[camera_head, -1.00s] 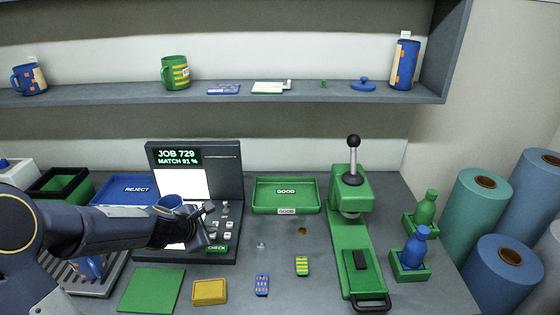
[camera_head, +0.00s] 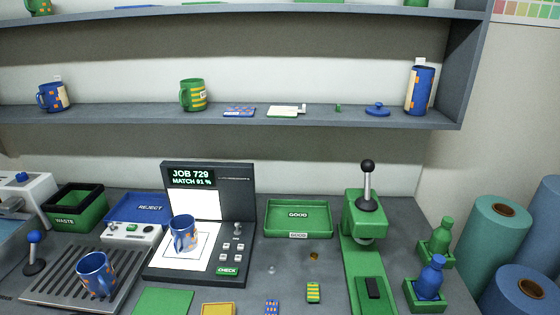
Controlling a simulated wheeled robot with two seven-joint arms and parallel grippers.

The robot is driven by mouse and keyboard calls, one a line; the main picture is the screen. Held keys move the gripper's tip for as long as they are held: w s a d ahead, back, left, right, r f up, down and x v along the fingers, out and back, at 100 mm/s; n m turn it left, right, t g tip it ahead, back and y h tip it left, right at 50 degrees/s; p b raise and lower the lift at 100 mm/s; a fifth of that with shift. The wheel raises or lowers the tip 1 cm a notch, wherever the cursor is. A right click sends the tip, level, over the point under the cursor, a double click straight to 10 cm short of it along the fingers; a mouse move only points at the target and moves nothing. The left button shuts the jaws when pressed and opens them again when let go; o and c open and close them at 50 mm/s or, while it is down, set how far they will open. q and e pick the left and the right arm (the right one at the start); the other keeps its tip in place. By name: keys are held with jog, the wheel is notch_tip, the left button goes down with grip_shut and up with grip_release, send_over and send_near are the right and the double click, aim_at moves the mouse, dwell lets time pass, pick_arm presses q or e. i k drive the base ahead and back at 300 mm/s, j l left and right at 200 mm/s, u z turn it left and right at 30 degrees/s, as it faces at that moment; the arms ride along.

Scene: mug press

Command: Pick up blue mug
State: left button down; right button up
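One blue mug (camera_head: 183,233) with orange patches stands upright on the white plate of the check station (camera_head: 230,210), in front of its lit screen reading "JOB 729 MATCH 91 %". A second blue mug (camera_head: 96,274) with orange patches sits on the slatted grey rack (camera_head: 50,292) at the lower left and looks tilted. A third blue mug (camera_head: 53,97) with a tag stands on the shelf at the upper left. Neither of my grippers shows in this view.
A blue REJECT tray (camera_head: 150,208), a green WASTE bin (camera_head: 80,209) and a green GOOD tray (camera_head: 298,217) stand along the back. A green lever press (camera_head: 366,225) stands to the right. Bottles sit in green holders (camera_head: 424,297).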

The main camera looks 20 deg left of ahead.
aim_at(183, 226)
jog(key=u, duration=1.3)
